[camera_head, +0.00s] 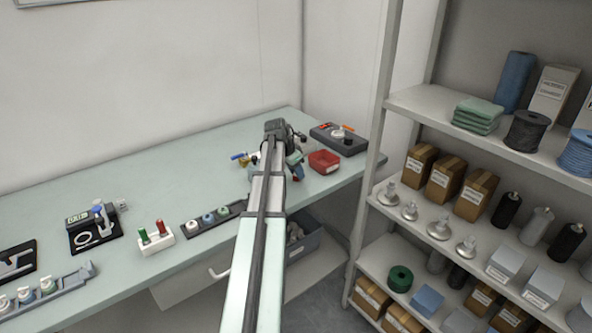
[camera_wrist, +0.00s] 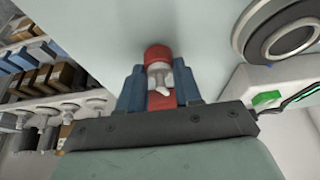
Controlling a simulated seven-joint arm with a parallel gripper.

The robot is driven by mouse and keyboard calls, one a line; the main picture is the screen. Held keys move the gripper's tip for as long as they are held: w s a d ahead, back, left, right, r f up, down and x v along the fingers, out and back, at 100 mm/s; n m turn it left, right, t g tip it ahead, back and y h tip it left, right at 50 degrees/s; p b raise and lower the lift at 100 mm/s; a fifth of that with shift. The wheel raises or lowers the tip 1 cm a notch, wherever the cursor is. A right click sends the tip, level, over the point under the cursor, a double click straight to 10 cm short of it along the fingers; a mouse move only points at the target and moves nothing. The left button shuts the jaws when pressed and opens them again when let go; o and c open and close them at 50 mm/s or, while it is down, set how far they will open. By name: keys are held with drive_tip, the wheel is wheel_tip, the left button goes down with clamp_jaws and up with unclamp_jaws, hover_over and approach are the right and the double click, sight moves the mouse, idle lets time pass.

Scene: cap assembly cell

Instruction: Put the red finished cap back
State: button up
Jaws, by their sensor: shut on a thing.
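My gripper (camera_wrist: 159,88) is shut on a red cap (camera_wrist: 158,53), which shows in the wrist view between the two blue fingers. A pale, whitish part shows in the middle of the red, with more red below it. In the head view my gripper (camera_head: 295,162) is over the far right part of the bench, just left of a small red bin (camera_head: 324,161). The arm hides most of the gripper there, and I cannot make out the held cap in that view.
A rack with several caps (camera_head: 208,220) lies left of my arm on the bench (camera_head: 180,160). A white holder (camera_head: 156,240) with red and green handles stands further left. A dark device (camera_head: 340,140) is behind the red bin. Shelves (camera_head: 430,105) stand at the right.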

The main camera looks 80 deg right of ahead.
drive_tip(key=shift+f, duration=0.1)
idle(0.7)
drive_tip(key=o, duration=0.8)
drive_tip(key=shift+r, duration=3.55)
